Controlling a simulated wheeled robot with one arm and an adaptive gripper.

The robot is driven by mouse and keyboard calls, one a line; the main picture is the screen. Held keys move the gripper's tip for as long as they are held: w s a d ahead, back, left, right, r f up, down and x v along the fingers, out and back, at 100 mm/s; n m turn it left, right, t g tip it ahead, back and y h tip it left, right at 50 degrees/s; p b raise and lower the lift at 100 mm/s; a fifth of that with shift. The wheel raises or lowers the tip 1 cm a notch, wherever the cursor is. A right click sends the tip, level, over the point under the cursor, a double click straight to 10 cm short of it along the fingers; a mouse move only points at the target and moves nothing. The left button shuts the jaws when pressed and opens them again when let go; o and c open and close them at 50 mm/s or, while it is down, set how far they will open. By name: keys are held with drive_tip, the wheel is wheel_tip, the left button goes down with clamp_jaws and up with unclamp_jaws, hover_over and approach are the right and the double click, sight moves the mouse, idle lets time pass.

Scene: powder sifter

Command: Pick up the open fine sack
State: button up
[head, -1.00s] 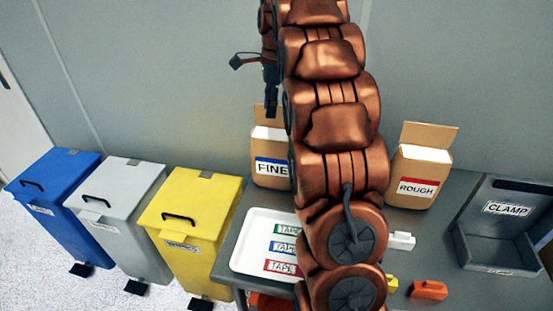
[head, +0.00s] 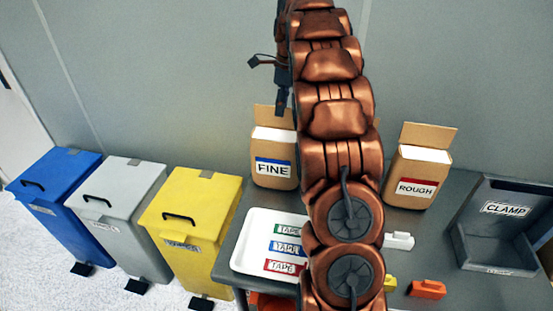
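The open fine sack (head: 272,173) is a brown paper bag with a white top and a blue-banded "FINE" label. It stands upright at the back left of the grey table, its flap raised, its right edge close to or behind my arm. My gripper (head: 266,86) is dark and is seen above the sack, apart from it. One finger points left and one points down, spread open with nothing visible between them. Part of the gripper is hidden behind my arm.
A rough sack (head: 415,178) stands right of my arm. A white tray (head: 242,262) with tape labels lies in front of the fine sack. A clamp bin (head: 505,208) and small clamps (head: 428,289) are at right. Blue, grey and yellow bins (head: 190,225) stand left.

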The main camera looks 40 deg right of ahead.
sight(276, 126)
drive_tip(key=f, duration=0.1)
drive_tip(key=w+f+p, duration=0.1)
drive_tip(key=f, duration=0.1)
drive_tip(key=shift+a+f, duration=0.2)
drive_tip(key=shift+w+f+p, duration=0.15)
drive_tip(key=shift+f+p, duration=0.2)
drive_tip(key=shift+f, duration=0.3)
drive_tip(key=shift+f, duration=0.25)
clamp_jaws()
idle(0.8)
